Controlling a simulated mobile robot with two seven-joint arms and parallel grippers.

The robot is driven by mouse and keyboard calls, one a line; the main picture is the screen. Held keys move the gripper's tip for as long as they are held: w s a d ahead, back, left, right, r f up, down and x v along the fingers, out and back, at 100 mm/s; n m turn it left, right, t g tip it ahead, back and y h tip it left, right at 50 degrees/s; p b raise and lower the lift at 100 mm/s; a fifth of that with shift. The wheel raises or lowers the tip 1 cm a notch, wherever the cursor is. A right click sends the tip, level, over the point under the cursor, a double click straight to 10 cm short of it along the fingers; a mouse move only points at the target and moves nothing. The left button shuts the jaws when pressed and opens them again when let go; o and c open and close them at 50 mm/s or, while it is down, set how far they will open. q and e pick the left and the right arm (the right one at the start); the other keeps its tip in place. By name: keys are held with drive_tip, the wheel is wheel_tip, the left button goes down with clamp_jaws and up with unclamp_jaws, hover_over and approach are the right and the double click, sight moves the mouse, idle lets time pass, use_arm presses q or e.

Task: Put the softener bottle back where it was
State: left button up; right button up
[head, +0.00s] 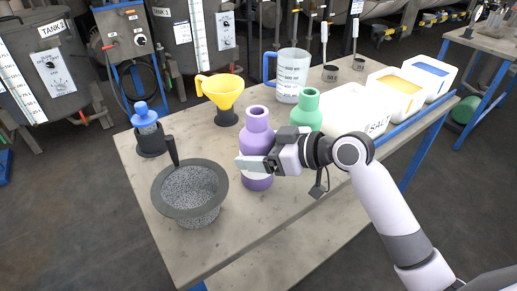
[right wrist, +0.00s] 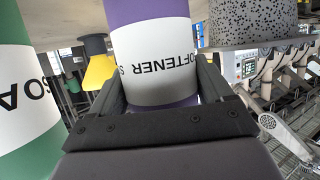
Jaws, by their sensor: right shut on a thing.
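The softener bottle is purple with a white label (head: 257,118) and stands upright over the near part of the table, between the grey bowl and the green bottle. My right gripper (head: 252,164) comes in from the right and is shut around its lower body. In the right wrist view the bottle (right wrist: 152,12) sits between the two fingers, its label reading SOFTENER upside down. I cannot tell whether its base touches the table. My left gripper is not in view.
A green bottle (head: 307,108) stands close behind. The grey speckled bowl (head: 189,215), yellow funnel (head: 222,92), blue-capped bottle (head: 146,117), clear jug (head: 290,85) and white tubs (head: 350,107) share the table (head: 262,222). Its front edge is bare.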

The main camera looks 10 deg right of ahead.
drive_tip(key=o, duration=1.4)
drive_tip(key=shift+f, duration=0.1)
drive_tip(key=shift+o, duration=0.2)
drive_tip(key=shift+r, duration=0.2)
drive_tip(key=shift+s+d, duration=0.25)
drive_tip(key=shift+d, duration=0.1)
drive_tip(key=v, duration=1.1)
drive_tip(key=shift+b, duration=0.3)
drive_tip(key=shift+d+r, duration=0.1)
drive_tip(key=shift+r, duration=0.05)
